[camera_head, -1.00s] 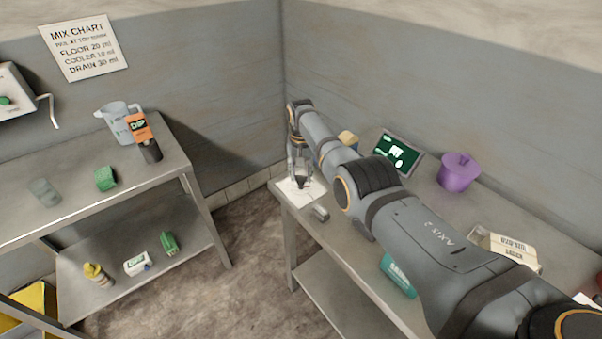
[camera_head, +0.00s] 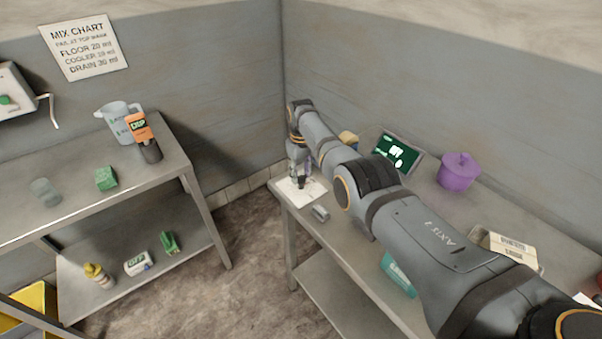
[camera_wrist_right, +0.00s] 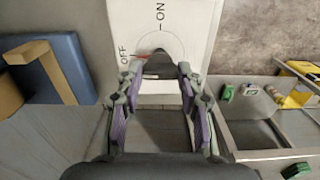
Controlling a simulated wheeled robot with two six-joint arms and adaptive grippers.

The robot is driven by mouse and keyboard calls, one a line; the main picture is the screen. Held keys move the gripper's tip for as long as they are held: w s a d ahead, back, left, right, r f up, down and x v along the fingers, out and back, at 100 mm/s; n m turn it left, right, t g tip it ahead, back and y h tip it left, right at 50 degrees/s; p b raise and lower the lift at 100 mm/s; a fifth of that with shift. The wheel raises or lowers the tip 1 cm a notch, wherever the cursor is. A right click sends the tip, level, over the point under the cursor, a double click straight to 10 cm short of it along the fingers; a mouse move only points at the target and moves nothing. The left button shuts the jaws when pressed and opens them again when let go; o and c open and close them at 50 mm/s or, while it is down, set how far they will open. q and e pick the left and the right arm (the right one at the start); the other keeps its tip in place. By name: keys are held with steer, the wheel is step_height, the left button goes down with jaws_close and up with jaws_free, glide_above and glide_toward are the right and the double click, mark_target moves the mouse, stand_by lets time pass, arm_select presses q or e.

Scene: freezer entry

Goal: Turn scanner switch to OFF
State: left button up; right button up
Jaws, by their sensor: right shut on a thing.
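The white scanner switch panel (camera_wrist_right: 188,28) lies flat at the near-left corner of the right-hand table; it also shows in the head view (camera_head: 314,190). It carries the printed words ON and OFF around a round dial. A dark knob (camera_wrist_right: 159,62) stands at the dial's centre. A thin red mark shows on the knob's OFF side. My right gripper (camera_wrist_right: 158,74) points down over the panel, its fingertips shut on the knob; it also shows in the head view (camera_head: 300,181). The fingers partly hide the knob. My left gripper is not in view.
A small grey block (camera_head: 321,213) lies beside the panel. A green-screen display (camera_head: 397,150), purple container (camera_head: 459,171), teal box (camera_head: 397,274) and labelled carton (camera_head: 513,247) stand on the same table. A blue-and-tan object (camera_wrist_right: 55,65) is near the gripper. A metal shelf (camera_head: 80,205) stands left.

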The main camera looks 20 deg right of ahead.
mark_target(301, 175)
steer(key=shift+r, duration=0.1)
stand_by(0.4)
steer(key=o, duration=1.2)
steer(key=shift+c, duration=0.2)
step_height(301, 175, up, 12)
